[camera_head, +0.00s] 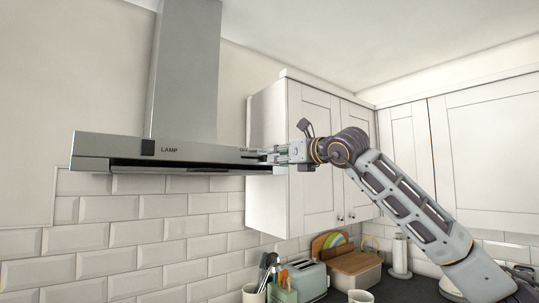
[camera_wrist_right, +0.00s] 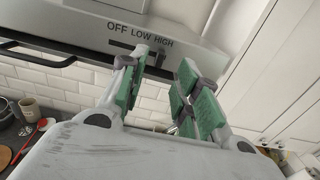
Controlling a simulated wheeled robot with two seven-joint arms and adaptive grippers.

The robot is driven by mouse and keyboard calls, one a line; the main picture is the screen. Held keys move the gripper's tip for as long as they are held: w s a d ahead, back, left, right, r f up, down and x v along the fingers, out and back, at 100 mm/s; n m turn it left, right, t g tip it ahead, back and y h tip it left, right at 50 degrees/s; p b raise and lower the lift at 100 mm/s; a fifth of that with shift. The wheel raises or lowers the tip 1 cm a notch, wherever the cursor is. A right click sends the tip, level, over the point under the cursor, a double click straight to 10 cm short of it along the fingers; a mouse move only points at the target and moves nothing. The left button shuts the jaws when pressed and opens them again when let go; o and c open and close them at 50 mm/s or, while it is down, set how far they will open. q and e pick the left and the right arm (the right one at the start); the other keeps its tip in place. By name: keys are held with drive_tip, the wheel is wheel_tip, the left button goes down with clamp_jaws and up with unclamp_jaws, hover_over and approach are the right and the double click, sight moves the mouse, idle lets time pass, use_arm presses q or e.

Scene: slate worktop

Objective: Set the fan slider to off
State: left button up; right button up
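The range hood (camera_head: 115,146) has a front panel with the fan control at its right end. In the right wrist view the hood panel (camera_wrist_right: 75,20) carries the words OFF, LOW and HIGH, with the dark fan slider slot (camera_wrist_right: 119,44) below them. My right gripper (camera_head: 272,153) is at the panel's right end. In the right wrist view its green-padded fingers (camera_wrist_right: 163,62) are apart, with nothing seen between them. The left fingertip overlaps the slot below LOW and HIGH. The slider's knob and setting cannot be made out. My left gripper is not in view.
A dark square LAMP control (camera_head: 148,147) is on the panel's left part. White wall cupboards (camera_head: 313,150) stand close to the right of the hood. Below are a toaster (camera_head: 308,279), a bread bin (camera_head: 355,268) and a utensil pot (camera_head: 252,294). The space before the panel's left part is clear.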

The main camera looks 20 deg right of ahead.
sight(265, 158)
drive_tip(key=shift+p+x, duration=0.85)
drive_tip(key=shift+x, duration=1.8)
clamp_jaws()
